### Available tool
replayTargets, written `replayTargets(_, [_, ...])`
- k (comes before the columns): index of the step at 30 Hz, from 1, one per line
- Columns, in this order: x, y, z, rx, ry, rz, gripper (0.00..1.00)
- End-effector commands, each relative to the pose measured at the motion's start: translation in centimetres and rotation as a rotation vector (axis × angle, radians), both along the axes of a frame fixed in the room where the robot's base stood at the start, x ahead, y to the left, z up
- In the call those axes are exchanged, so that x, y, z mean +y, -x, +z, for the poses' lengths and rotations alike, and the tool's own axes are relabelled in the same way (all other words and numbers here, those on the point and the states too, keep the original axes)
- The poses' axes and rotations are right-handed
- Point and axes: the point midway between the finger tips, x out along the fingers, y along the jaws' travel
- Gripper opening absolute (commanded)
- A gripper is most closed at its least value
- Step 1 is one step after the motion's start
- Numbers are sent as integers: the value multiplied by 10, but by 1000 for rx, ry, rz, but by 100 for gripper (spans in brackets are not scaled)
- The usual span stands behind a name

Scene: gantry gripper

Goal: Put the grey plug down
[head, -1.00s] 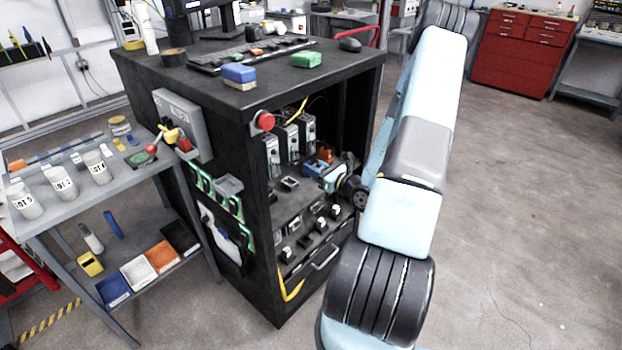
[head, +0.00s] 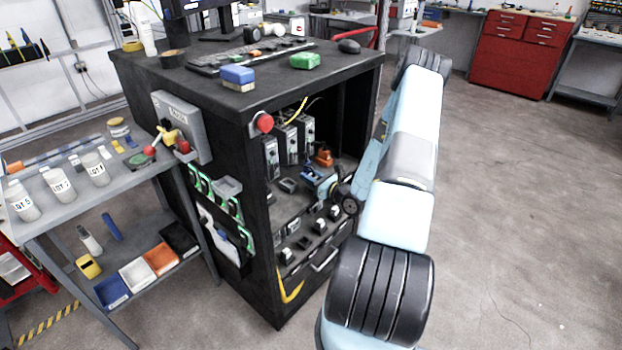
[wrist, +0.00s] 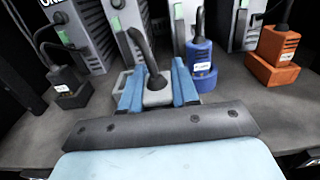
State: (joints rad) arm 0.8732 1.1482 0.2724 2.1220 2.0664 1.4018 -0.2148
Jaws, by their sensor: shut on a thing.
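The grey plug (wrist: 157,92) sits between the two blue fingers of my gripper (wrist: 157,90) in the wrist view, with a dark cable rising from its top. The fingers are shut on its sides. Its underside is hidden, so I cannot tell whether it touches the shelf (wrist: 225,108). In the head view my gripper (head: 327,187) reaches into the open front of the black cabinet, and the grey plug cannot be made out there.
A blue plug (wrist: 201,58) stands close right of my gripper. An orange plug (wrist: 275,53) is farther right and a black plug (wrist: 70,89) is to the left. Grey upright modules (wrist: 86,35) stand behind. Bare shelf shows between the blue and orange plugs.

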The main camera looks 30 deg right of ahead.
Motion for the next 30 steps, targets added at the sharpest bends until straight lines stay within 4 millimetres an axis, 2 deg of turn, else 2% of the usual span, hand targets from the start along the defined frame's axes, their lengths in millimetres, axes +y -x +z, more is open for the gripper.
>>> replayTargets(3, [0,0,-7,0,1,0,0])
replayTargets(12, [0,0,-8,-1,1,0,0])
replayTargets(13, [0,0,-8,-2,2,0,32])
replayTargets(18, [0,0,-8,-2,2,0,49])
replayTargets(21, [0,0,-8,-2,2,0,55])
replayTargets(30, [-1,2,-6,0,1,0,55])
